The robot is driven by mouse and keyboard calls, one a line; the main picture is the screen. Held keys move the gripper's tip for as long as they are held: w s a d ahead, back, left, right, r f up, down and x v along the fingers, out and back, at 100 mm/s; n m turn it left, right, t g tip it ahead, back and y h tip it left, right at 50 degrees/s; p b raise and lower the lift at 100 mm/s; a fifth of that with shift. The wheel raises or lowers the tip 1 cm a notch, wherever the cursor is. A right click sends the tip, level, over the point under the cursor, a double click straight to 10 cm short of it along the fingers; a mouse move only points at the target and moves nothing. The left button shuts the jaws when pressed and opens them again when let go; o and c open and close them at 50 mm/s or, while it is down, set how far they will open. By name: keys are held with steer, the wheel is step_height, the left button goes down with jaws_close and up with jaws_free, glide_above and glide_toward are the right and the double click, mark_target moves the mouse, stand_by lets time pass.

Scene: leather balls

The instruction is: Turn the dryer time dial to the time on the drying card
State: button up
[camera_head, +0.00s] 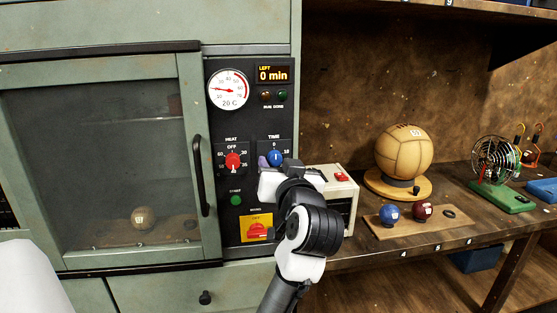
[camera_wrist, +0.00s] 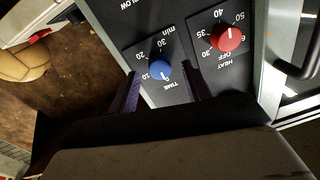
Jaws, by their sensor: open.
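The blue time dial (camera_head: 275,157) sits on the dark control panel, right of the red heat dial (camera_head: 233,161). Its white mark points up to 0 in the head view. In the wrist view the time dial (camera_wrist: 159,70) appears upside down, with 10, 20 and 30 min marked around it. My gripper (camera_wrist: 162,76) is open, its two dark fingers on either side of the time dial; I cannot tell if they touch it. In the head view my gripper (camera_head: 272,163) covers the dial's lower part. The display (camera_head: 272,74) reads 0 min left. I cannot make out a drying card.
A green start button (camera_head: 236,200) and a yellow mains plate (camera_head: 257,228) with a red switch lie below the dials. The dryer door (camera_head: 100,160) is closed, with a ball inside. A pale box (camera_head: 340,192) stands close right of my gripper. Balls stand on the bench.

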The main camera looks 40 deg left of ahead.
steer(key=shift+w+a, duration=0.25)
steer(key=shift+a, duration=0.05)
steer(key=shift+c, duration=0.3)
steer(key=c, duration=0.9)
steer(key=shift+c, duration=0.2)
